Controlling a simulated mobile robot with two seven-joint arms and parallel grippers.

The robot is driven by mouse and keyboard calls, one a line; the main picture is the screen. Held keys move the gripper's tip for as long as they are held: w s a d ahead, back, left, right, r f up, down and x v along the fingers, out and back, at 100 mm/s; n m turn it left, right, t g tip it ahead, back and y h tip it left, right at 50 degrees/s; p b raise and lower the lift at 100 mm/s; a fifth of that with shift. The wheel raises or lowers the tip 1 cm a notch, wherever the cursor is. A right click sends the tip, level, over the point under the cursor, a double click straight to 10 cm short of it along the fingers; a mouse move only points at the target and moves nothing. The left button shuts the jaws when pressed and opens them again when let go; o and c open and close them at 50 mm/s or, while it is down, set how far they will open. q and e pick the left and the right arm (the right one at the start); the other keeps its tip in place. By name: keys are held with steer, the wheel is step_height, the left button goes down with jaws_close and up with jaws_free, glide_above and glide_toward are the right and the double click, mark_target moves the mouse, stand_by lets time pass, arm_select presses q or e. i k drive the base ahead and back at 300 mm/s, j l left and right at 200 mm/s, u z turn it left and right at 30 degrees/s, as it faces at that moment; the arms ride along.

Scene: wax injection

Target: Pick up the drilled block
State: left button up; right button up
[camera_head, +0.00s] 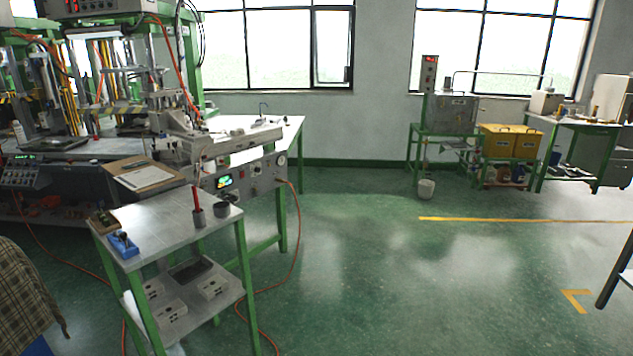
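No gripper of mine shows in the head view. I cannot tell for sure which thing is the drilled block. On the table top, a small brown and dark green block (103,220) lies at the left edge, beside a blue item (123,244) with a brownish top. Both are too small to make out clearly.
Green floor (400,280) is open to the right.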

mark_target(235, 132)
steer(key=i+z, duration=0.1)
steer(key=i, duration=2.65)
steer(key=i+u, duration=0.15)
steer(key=i, duration=0.55)
steer(key=i+l+u, duration=0.15)
steer(key=i, duration=0.5)
steer(key=i+l+u, duration=0.2)
steer(key=i+u, duration=0.2)
steer(key=i+l+u, duration=0.4)
steer(key=i+j, duration=0.05)
